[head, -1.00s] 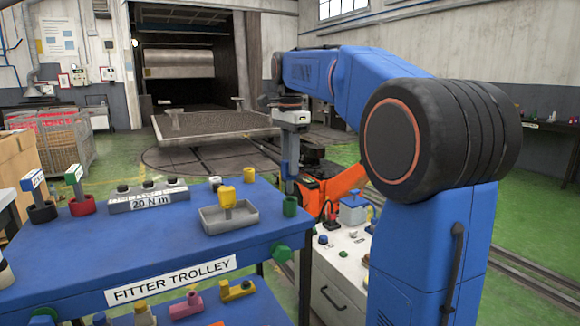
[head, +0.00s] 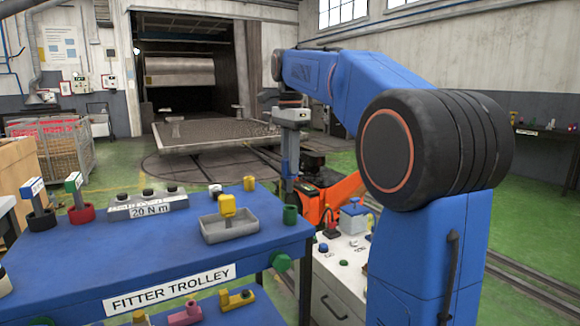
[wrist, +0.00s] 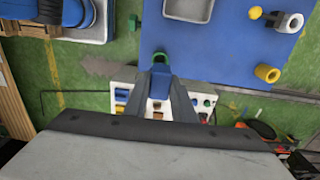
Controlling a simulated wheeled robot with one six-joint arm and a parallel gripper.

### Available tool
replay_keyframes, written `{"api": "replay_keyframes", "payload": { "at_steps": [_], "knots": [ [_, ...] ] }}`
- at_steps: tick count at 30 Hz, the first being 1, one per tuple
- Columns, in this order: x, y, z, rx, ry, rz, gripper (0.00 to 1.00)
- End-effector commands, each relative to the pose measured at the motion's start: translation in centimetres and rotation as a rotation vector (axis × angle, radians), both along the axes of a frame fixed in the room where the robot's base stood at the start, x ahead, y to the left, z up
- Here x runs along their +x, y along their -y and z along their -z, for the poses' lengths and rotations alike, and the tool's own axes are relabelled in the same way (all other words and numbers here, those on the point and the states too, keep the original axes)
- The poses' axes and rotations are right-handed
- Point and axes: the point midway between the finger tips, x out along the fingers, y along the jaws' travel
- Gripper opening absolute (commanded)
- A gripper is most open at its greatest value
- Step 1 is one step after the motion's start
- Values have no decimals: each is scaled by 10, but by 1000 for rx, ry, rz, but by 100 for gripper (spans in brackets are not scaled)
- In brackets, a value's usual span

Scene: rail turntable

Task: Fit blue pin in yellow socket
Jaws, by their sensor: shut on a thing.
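My gripper (wrist: 162,92) is shut on the blue pin (wrist: 159,83), which shows between the fingers in the wrist view. In the head view my gripper (head: 289,180) hangs above the right edge of the blue trolley top, and the pin is hard to make out there. The yellow socket (head: 249,184) stands upright near the trolley's far right corner. It also shows in the wrist view (wrist: 267,73), to the right of and apart from the pin.
A green socket (head: 290,214) stands at the trolley's right edge, close to the gripper. A white cabinet (head: 340,280) is beside the trolley.

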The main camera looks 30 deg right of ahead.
Motion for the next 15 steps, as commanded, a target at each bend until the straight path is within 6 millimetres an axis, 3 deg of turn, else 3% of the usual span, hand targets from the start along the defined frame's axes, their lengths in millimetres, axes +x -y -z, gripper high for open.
{"api": "replay_keyframes", "payload": {
  "at_steps": [15],
  "knots": [
    [0, 0, -30, 0, 0, 0, 0]
  ]
}}
